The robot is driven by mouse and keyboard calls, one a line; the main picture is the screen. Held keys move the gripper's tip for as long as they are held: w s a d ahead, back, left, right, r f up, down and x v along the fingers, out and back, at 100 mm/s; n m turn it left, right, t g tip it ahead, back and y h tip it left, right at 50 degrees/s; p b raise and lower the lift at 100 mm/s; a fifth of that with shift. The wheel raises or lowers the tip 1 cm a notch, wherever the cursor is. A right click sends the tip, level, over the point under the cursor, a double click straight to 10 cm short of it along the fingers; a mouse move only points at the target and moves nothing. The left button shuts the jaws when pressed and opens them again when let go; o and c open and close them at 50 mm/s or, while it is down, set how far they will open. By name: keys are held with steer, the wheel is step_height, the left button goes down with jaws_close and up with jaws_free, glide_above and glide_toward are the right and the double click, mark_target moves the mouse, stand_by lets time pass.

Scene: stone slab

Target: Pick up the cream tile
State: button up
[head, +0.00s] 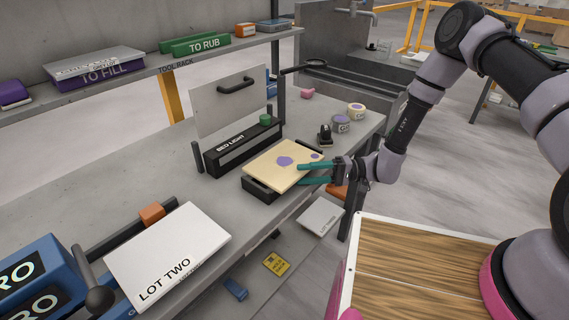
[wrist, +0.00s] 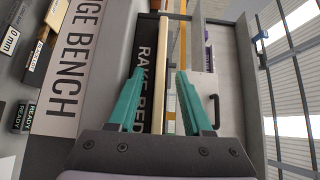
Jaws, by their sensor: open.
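The cream tile (head: 266,172), with purple spots on its face, rests tilted on a low black stand (head: 262,190) on the stone bench. In the wrist view the tile shows edge-on as a thin cream strip (wrist: 161,60), beside the black face lettered RAKE BED (wrist: 146,70). My gripper (head: 302,174) is open at the tile's right side. In the head view one teal finger shows over the tile's face and the other lower, by the stand. In the wrist view the strip runs between the two fingers (wrist: 160,78). Whether either finger touches the tile cannot be told.
A black BED LIGHT box (head: 243,147) with an upright grey panel stands behind the tile. Small pots (head: 341,124) and a black item (head: 325,134) stand to the right. A white LOT TWO slab (head: 168,255) lies at the front left. A tool rack shelf runs above.

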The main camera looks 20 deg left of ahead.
jaws_close()
stand_by(1.4)
